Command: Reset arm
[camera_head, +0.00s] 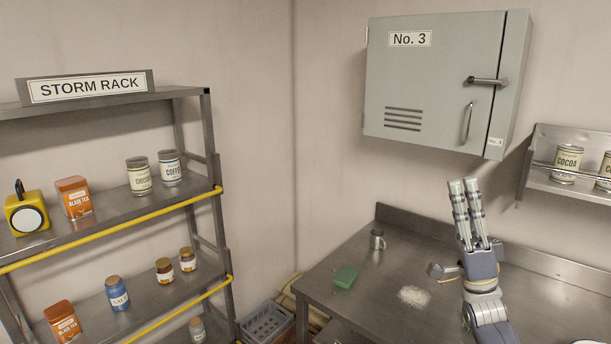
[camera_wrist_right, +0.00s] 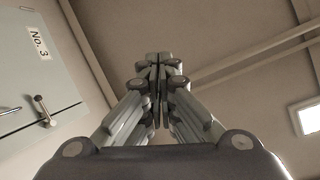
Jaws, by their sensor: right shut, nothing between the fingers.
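My right gripper (camera_head: 464,182) points upward above the steel counter, in front of the wall and below the grey cabinet's right side. Its fingers are together and hold nothing. In the right wrist view the gripper (camera_wrist_right: 158,60) also shows with its fingertips meeting, with the ceiling behind it. My left gripper is in neither view.
The grey No. 3 cabinet (camera_head: 432,85) is closed on the wall. The steel counter (camera_head: 345,308) bears a metal cup (camera_head: 377,240), a green sponge (camera_head: 345,277) and a pale powder pile (camera_head: 414,296). The storm rack (camera_head: 110,220) stands left; a wall shelf (camera_head: 570,187) is right.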

